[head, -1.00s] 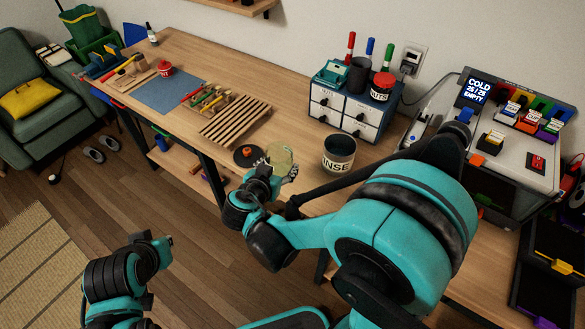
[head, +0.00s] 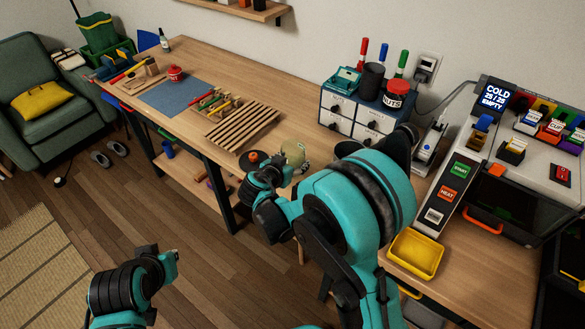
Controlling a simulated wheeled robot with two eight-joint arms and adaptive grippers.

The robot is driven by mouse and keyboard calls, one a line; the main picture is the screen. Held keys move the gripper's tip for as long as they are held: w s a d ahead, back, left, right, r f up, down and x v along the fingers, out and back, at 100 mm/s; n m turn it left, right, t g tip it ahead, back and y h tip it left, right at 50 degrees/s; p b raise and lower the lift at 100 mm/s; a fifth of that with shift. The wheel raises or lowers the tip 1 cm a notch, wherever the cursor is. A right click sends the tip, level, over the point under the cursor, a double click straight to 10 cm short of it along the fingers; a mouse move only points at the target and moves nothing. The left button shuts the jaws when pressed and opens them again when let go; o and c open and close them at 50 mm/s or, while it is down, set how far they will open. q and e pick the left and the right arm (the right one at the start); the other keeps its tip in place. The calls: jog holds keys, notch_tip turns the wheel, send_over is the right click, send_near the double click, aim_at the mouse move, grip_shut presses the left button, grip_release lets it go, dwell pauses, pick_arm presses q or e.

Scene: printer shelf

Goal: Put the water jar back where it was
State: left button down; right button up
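The water jar (head: 294,152) is a small translucent, yellowish vessel in the middle of the head view, by the table's front edge. My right gripper (head: 290,170) is at its near side with its fingers at the jar, and seems shut on it; the finger contact is partly hidden. The jar looks upright and slightly raised, just right of a dark round piece with an orange-red middle (head: 253,158). My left gripper (head: 168,258) is at lower left, over the floor and away from the table; its fingers are too unclear to tell their opening.
A slatted wooden rack (head: 243,127) lies left of the jar. A drawer unit (head: 352,118) with cups and markers stands behind. A yellow tray (head: 415,254) and a machine with a COLD display (head: 495,97) are at right. My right arm hides the table right of the jar.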

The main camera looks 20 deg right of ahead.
notch_tip(320, 180, down, 2)
jog(key=shift+w+f+b, duration=0.1)
jog(key=shift+f+b, duration=0.05)
jog(key=shift+b, duration=0.15)
pick_arm(q)
jog(key=shift+f, duration=0.55)
pick_arm(e)
jog(key=o, duration=1.5)
pick_arm(q)
jog(key=shift+f, duration=0.1)
pick_arm(e)
jog(key=shift+o, duration=0.2)
